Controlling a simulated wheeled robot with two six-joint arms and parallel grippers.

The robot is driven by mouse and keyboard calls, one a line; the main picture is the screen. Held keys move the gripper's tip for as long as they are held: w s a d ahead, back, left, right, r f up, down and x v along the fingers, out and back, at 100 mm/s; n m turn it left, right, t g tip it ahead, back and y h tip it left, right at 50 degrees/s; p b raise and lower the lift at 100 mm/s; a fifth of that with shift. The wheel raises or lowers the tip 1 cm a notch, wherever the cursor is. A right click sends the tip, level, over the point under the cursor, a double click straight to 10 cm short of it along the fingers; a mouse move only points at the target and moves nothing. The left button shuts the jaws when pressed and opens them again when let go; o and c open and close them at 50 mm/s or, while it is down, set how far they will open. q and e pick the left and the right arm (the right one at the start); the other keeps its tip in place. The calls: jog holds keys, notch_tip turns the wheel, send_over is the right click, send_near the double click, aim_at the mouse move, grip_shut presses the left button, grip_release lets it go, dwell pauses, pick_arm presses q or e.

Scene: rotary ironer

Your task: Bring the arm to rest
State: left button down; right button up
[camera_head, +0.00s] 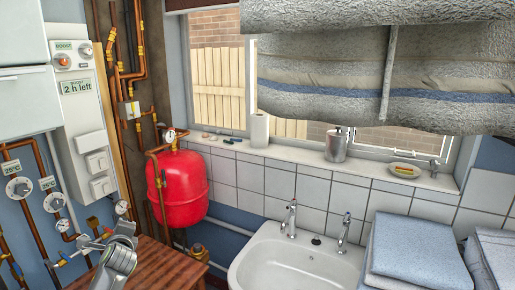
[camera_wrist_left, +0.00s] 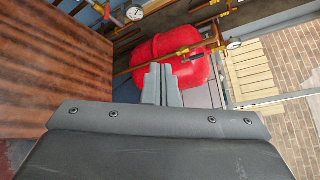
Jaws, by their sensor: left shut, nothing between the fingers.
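My left arm (camera_head: 115,262) shows at the lower left of the head view, in front of a brown wooden surface. My left gripper (camera_wrist_left: 162,84) shows in the left wrist view with its two grey fingers together and nothing between them. Beyond the fingers in that view is a red tank (camera_wrist_left: 180,60); no contact with it shows. The wooden surface (camera_wrist_left: 60,60) fills the left of the wrist view. My right arm and gripper are in neither view.
The red tank (camera_head: 177,187) and copper pipes (camera_head: 137,130) stand behind my arm. A white control box (camera_head: 84,125) hangs on the left. A sink (camera_head: 290,262) and folded grey-blue cloths (camera_head: 418,250) are at the right. Grey textiles (camera_head: 330,75) hang above the sill.

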pick_arm(q)
jog(key=w+d+r+n+t+h, duration=0.3)
jog(key=d+r+n+t+h, duration=0.4)
jog(key=n, duration=0.8)
jog(key=s+a+f+n+g+y+b, duration=0.1)
jog(key=s+f+g+b, duration=0.2)
jog(key=f, duration=1.1)
jog(key=s+f+n+g, duration=0.1)
jog(key=s+f+g, duration=0.3)
jog(key=f, duration=1)
jog(key=s+f+g+b, duration=0.1)
jog(key=s+f+g, duration=0.1)
jog(key=s+f, duration=0.7)
jog(key=s+f+g+b, duration=0.15)
jog(key=s+f, duration=0.45)
jog(key=f, duration=0.6)
jog(key=s+f+n+g+b, duration=0.1)
jog(key=s+f+g+b, duration=0.25)
jog(key=s+f, duration=1.5)
jog(key=s+d+f+g, duration=0.1)
jog(key=s+f, duration=0.1)
jog(key=s, duration=0.7)
jog(key=s+d+f+n+g+b, duration=0.1)
jog(key=s+d+f+g, duration=0.1)
jog(key=s, duration=0.7)
jog(key=s+d+f+g, duration=0.2)
jog(key=s+f, duration=0.1)
jog(key=s, duration=0.6)
jog(key=shift+f+b, duration=0.3)
jog(key=shift+b, duration=0.1)
